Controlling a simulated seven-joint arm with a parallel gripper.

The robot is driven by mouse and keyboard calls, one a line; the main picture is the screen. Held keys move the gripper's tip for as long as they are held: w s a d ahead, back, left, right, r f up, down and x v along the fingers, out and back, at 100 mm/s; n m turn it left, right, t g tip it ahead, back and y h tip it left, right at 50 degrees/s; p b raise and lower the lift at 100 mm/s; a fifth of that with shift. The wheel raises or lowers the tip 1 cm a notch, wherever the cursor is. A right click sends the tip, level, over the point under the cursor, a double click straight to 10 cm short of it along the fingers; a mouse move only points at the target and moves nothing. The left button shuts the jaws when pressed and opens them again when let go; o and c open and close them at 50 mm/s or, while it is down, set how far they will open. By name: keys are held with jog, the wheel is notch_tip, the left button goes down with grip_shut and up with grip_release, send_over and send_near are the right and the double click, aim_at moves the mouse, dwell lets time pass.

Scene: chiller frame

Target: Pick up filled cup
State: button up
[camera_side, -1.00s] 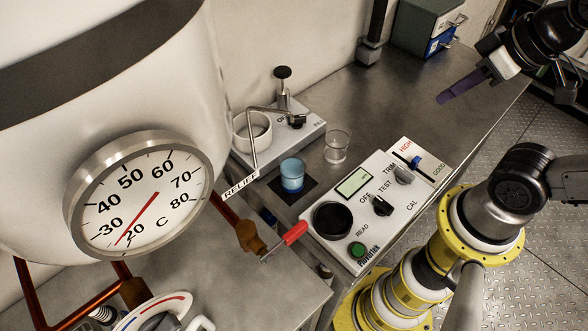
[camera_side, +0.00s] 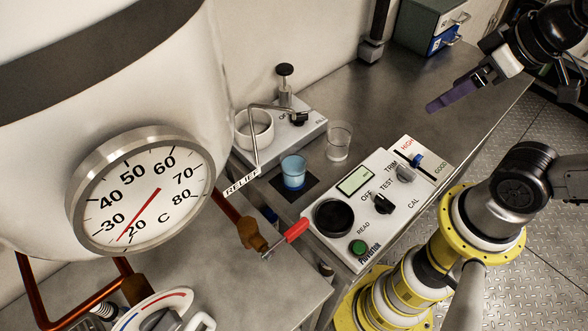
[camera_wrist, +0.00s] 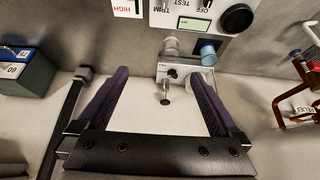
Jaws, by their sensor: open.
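The filled cup (camera_side: 293,172) is a clear cup with blue liquid. It stands upright on a dark square pad (camera_side: 308,190) in front of the dispenser. It also shows in the wrist view (camera_wrist: 208,52), beyond the right fingertip. A clear cup (camera_side: 338,142) with no blue liquid stands behind it to the right. My gripper (camera_side: 442,100) has purple fingers and is up at the right, well apart from both cups. In the wrist view my gripper (camera_wrist: 158,76) is open, with nothing held between the fingers.
The white instrument box (camera_side: 375,208) with knobs stands just right of the filled cup. The dispenser (camera_side: 300,135) and a white ring-shaped holder (camera_side: 253,130) stand behind it. A large tank with a gauge (camera_side: 140,195) and a red-handled valve (camera_side: 290,232) are left.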

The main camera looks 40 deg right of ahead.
jog(key=w+d+r+n+t, duration=0.1)
jog(key=w+r+n+t, duration=0.35)
jog(key=w, duration=0.45)
jog(key=w+r+n+t, duration=0.3)
jog(key=w+r+t, duration=0.15)
jog(key=w, duration=0.45)
jog(key=w+a+f+n+g+y, duration=0.3)
jog(key=w+a+f+n+y, duration=0.15)
jog(key=f+n+y, duration=0.2)
jog(key=n+g+y, duration=0.2)
jog(key=g+y, duration=0.4)
jog(key=g, duration=0.1)
send_near(301, 155)
notch_tip(301, 155, up, 7)
jog(key=s, duration=0.2)
notch_tip(301, 155, down, 4)
jog(key=d+m, duration=0.2)
jog(key=shift+m+t, duration=0.3)
jog(key=shift+t, duration=0.1)
jog(key=x, duration=1.3)
jog(key=shift+s+a+f, duration=0.1)
jog(key=shift+s+a, duration=0.2)
jog(key=shift+a, duration=0.05)
grip_shut()
